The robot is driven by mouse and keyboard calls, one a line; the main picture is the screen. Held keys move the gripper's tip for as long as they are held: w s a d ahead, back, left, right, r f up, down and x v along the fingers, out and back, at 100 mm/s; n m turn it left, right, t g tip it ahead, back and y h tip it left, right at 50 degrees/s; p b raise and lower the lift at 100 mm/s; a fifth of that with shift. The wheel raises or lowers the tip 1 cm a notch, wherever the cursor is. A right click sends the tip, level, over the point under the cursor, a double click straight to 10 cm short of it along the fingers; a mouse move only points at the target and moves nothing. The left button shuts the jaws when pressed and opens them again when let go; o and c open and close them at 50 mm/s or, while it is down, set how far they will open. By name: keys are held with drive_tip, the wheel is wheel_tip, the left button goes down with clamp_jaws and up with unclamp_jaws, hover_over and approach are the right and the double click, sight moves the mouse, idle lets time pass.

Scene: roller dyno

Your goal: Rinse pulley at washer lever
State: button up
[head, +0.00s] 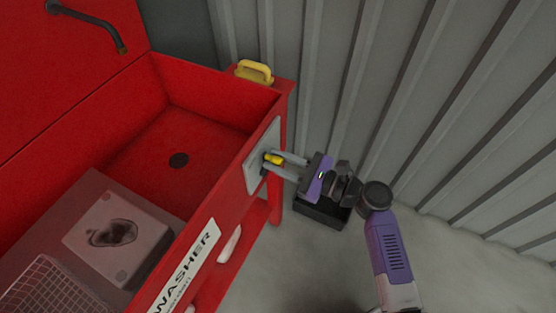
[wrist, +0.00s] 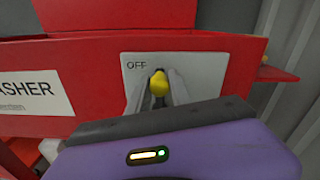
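The red washer (head: 187,257) stands at the left, with its lever's yellow knob (head: 274,159) on a pale plate (head: 262,157) at the tub's right end. My gripper (head: 276,165) reaches this plate from the right, its two fingers on either side of the knob. In the wrist view the fingertips are closed against the yellow knob (wrist: 159,84), just below the word OFF on the plate (wrist: 190,70). I cannot make out a pulley in either view. Inside the tub is a grey block (head: 120,238) with a dark, irregular patch on top.
A dark spout (head: 95,25) hangs over the tub from the red back panel. A wire basket (head: 50,290) sits at lower left. A yellow handle (head: 254,71) is on the rim. A corrugated grey wall (head: 440,110) stands behind my arm.

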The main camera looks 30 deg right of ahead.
clamp_jaws()
idle(1.1)
